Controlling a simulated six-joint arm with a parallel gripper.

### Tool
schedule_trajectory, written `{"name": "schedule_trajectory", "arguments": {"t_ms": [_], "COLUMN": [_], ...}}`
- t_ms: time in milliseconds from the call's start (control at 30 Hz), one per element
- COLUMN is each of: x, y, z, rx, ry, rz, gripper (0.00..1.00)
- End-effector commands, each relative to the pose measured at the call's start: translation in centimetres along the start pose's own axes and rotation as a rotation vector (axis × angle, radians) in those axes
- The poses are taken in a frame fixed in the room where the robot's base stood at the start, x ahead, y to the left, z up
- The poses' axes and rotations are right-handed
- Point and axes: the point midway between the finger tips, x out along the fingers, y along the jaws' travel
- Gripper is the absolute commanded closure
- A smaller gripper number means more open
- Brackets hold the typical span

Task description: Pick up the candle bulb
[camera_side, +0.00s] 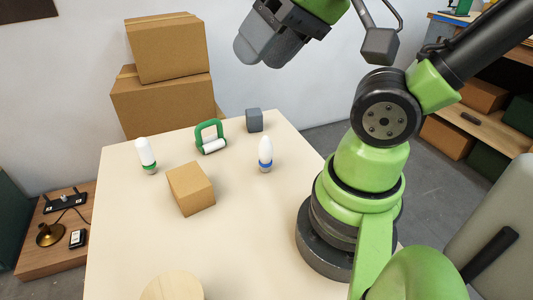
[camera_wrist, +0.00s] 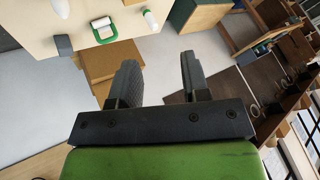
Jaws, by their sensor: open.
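A white bulb with a tapered tip and a blue band (camera_side: 265,153) stands upright on the table in the side view; its shape fits a candle bulb. A second white bulb, more tube-shaped with a green band (camera_side: 146,155), stands at the table's left; a white bulb, apparently this one, also shows in the wrist view (camera_wrist: 150,20). My gripper (camera_side: 258,50) is high above the table's back, well clear of both bulbs. In the wrist view my gripper's fingers (camera_wrist: 158,75) are apart with nothing between them.
On the pale table (camera_side: 240,240) stand a cardboard-coloured block (camera_side: 190,188), a green-handled white roller-like object (camera_side: 210,138) and a grey cube (camera_side: 254,120). A round pale wooden piece (camera_side: 172,286) is at the front. Stacked boxes (camera_side: 165,100) stand behind.

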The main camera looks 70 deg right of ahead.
Motion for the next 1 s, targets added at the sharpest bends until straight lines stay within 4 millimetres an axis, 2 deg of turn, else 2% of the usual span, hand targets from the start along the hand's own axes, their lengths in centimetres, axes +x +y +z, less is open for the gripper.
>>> {"name": "schedule_trajectory", "arguments": {"t_ms": [200, 300, 333, 667, 833, 1000], "x": [0.0, 0.0, 0.0, 0.4, 2.9, 6.8], "y": [0.0, 0.0, 0.0, 0.3, 2.3, 6.5], "z": [0.0, 0.0, 0.0, -0.4, -2.4, -4.4], "rx": [0.000, 0.000, 0.000, 0.014, 0.093, 0.211], "ry": [0.000, 0.000, 0.000, -0.011, -0.074, -0.174], "rz": [0.000, 0.000, 0.000, 0.021, 0.137, 0.288], "gripper": [0.57, 0.34, 0.33, 0.33, 0.33, 0.33]}}
